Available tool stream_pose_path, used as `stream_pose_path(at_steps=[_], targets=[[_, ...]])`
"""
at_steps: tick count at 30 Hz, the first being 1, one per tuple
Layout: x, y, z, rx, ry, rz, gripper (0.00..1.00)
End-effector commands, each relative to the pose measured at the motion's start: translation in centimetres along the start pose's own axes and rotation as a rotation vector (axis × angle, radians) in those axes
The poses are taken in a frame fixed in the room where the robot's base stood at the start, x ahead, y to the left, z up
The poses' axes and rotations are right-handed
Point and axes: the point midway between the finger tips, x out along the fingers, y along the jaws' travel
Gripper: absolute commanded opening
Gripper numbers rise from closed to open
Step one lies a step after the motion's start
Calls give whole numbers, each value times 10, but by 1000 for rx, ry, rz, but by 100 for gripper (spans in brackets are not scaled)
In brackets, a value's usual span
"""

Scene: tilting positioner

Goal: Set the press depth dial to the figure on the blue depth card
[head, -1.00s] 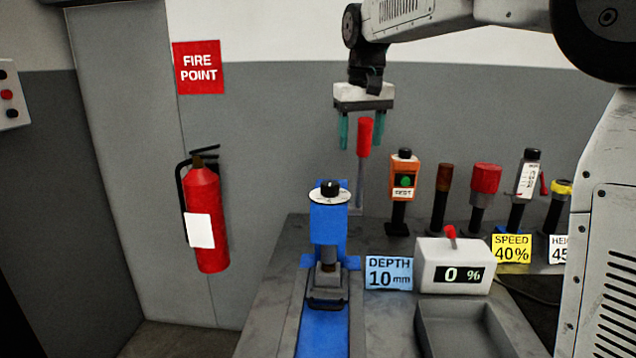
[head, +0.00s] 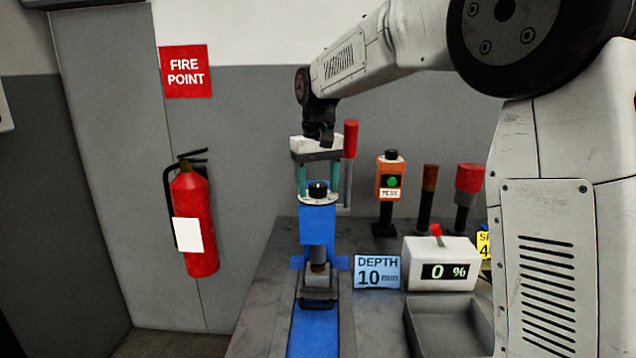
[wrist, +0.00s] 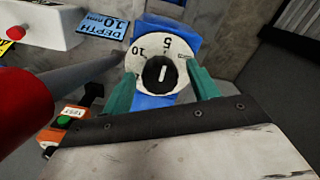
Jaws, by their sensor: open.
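The blue depth card (head: 377,272) reads "DEPTH 10 mm" and stands right of the blue press (head: 317,225); it also shows upside down in the wrist view (wrist: 101,23). The press depth dial is a white disc with a black knob (head: 318,190) on top of the press. In the wrist view the disc (wrist: 140,66) shows 10 at upper left and 5 at the top; a right-hand mark is unclear. The knob's white line runs nearly up and down; which end points is unclear. My gripper (wrist: 161,74) is open, its teal fingers on either side of the knob; contact is unclear.
A red-topped lever (head: 350,140) stands close behind my gripper, large at left in the wrist view. An orange test box (head: 390,180), a white box reading 0 % (head: 440,264) and a grey tray (head: 408,324) are to the right. A fire extinguisher (head: 192,205) hangs at left.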

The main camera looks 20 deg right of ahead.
Motion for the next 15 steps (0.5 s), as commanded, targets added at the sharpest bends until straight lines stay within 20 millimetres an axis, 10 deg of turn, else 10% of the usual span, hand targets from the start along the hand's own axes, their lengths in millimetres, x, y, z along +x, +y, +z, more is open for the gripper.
stream_pose_path(at_steps=[5,10,15], targets=[[0,0,0,0,0,0,59],[0,0,0,0,0,0,18],[0,0,0,-12,0,0,15]])
